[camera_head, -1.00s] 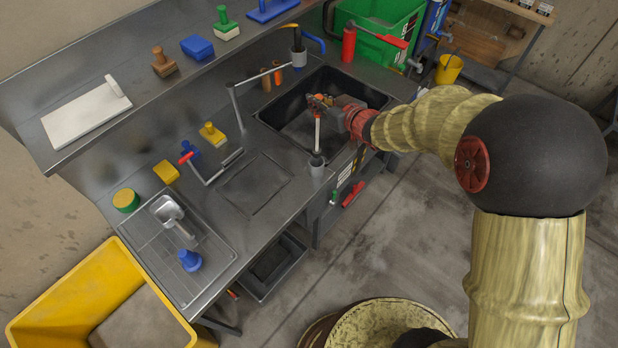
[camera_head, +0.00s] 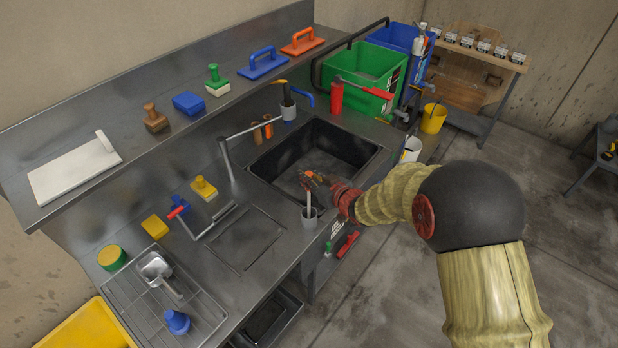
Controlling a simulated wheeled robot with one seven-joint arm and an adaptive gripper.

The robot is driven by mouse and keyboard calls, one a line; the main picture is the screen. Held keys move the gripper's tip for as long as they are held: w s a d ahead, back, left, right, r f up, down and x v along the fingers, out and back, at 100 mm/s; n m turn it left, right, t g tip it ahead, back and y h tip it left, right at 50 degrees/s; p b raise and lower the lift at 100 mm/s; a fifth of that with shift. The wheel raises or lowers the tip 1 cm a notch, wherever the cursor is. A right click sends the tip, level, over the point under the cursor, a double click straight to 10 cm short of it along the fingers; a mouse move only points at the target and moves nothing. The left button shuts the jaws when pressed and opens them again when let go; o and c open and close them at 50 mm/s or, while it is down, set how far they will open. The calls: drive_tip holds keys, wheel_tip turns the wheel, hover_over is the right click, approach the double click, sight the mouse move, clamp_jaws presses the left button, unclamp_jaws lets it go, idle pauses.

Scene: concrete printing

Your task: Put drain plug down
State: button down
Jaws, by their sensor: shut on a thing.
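My gripper (camera_head: 311,179) is over the near edge of the dark sink (camera_head: 284,160). It is shut on the top of a thin pale upright rod (camera_head: 309,200), which I take to be the drain plug. The rod's lower end is at the mouth of a grey cup (camera_head: 310,221) on the counter's front edge, and this end is hidden. I cannot tell whether it touches the cup's bottom. The gripper's fingers are small and partly blurred into the orange-red parts around them.
A faucet (camera_head: 226,158) stands left of the sink. A red bottle (camera_head: 337,96) and a green crate (camera_head: 374,66) are behind it. A wire rack (camera_head: 203,327) with a metal scoop (camera_head: 156,268) and a blue stopper-like piece (camera_head: 177,322) lies at the left. The counter's recessed panel (camera_head: 245,238) is clear.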

drive_tip(key=c, duration=2.2)
unclamp_jaws()
drive_tip(key=shift+f, duration=0.15)
drive_tip(key=o, duration=0.5)
